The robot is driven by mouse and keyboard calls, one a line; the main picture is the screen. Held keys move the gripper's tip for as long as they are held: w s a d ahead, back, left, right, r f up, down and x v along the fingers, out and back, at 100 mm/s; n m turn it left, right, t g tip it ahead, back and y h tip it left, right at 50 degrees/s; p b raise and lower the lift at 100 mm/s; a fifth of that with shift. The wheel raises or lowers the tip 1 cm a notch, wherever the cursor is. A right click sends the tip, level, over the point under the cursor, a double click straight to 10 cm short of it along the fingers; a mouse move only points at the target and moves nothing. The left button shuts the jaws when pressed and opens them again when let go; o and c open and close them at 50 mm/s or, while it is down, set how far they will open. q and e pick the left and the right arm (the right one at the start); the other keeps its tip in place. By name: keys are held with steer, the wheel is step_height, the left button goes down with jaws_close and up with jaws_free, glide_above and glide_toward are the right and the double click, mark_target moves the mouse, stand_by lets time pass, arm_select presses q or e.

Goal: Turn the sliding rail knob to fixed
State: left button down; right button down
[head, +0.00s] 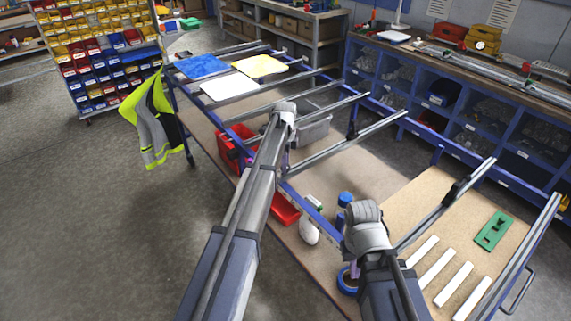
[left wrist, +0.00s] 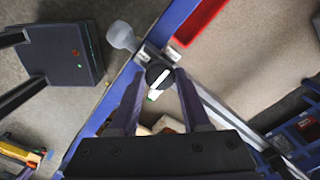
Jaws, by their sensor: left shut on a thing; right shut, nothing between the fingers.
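The sliding rail knob (left wrist: 160,76) is a round black knob with a white pointer bar, mounted on the blue frame rail (left wrist: 112,100) in the left wrist view. Its bar slants, with a green mark at the lower-left end. Two small pale labels sit above it, too small to read. My left gripper (left wrist: 161,84) is shut on the knob, one finger on each side. In the head view my left arm reaches the rack, and its wrist covers the knob and the fingers. My right arm ends low in the head view, over the bench front, and its fingers are hidden.
The rack carries sloping metal rails (head: 352,142) and blue, white and yellow sign plates (head: 201,66). A red bin (head: 237,140) and a grey bin (head: 312,130) sit underneath. A hi-vis vest (head: 153,122) hangs at the left. White strips (head: 437,263) lie at right.

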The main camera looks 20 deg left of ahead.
arm_select(q)
steer(key=shift+c, duration=1.8)
jaws_free()
step_height(320, 180, up, 8)
steer(key=p, duration=0.8)
steer(key=shift+f, duration=0.1)
